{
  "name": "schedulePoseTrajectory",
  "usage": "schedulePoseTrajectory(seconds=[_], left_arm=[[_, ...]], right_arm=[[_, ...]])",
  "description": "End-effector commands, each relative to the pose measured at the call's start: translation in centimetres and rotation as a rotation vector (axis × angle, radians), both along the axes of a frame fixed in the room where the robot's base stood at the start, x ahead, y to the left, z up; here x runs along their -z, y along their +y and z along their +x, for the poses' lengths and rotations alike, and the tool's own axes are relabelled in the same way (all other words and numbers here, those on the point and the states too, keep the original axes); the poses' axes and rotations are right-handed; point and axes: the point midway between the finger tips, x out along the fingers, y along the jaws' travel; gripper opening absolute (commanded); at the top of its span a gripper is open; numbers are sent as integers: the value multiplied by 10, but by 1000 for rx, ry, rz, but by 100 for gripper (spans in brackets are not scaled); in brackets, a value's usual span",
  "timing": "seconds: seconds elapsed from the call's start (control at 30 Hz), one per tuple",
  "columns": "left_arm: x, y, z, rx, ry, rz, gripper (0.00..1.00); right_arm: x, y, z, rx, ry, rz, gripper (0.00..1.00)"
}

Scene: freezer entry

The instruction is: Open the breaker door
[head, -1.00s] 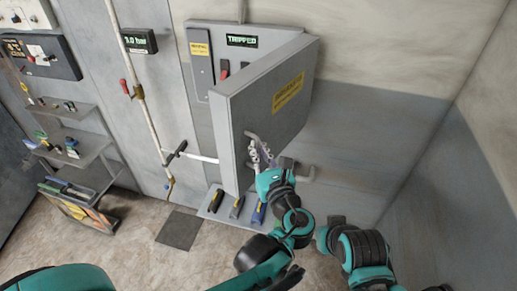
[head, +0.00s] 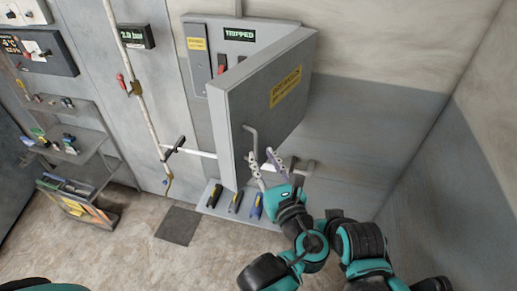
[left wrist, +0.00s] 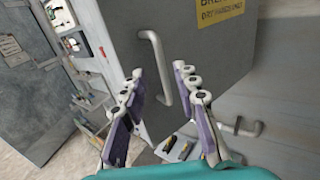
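The breaker door (head: 245,105) is a grey panel with a yellow label, swung well out from its wall cabinet (head: 200,84). The cabinet's display reads TRIPPED, and red switches show behind the door. The door's bent bar handle (head: 251,140) is on its outer face and also shows in the left wrist view (left wrist: 159,62). My left gripper (head: 259,156) is open just below the handle, fingers spread. In the left wrist view the fingers (left wrist: 158,70) stand either side of the handle's lower end in the picture, with nothing clamped. My right gripper is not in view.
A shelf of tools (head: 228,203) sits under the cabinet. A pipe (head: 148,110) with a valve handle runs down the wall at left. Stepped shelves (head: 80,150) stand further left. A grey bar handle (head: 300,166) sticks out behind my gripper. The right wall is bare.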

Motion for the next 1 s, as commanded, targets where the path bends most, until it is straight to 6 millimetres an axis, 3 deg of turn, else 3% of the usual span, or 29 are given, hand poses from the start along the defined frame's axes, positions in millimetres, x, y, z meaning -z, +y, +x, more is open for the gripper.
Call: schedulePoseTrajectory(seconds=[0.1, 0.37, 0.47, 0.57, 0.83, 1.0], left_arm=[[0, -3, -9, 1, 0, 0, 30], [0, -2, -10, -1, 0, 0, 30], [3, 0, -9, -5, 4, -12, 4], [17, 16, -5, -29, 28, -82, 0], [86, 84, 3, -170, 120, -470, 0], [95, 121, 10, -331, 191, -597, 0]], right_arm=[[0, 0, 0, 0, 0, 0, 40], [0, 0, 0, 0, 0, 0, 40], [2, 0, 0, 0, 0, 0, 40], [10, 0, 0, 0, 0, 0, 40], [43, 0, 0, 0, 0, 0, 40], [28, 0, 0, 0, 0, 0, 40]])
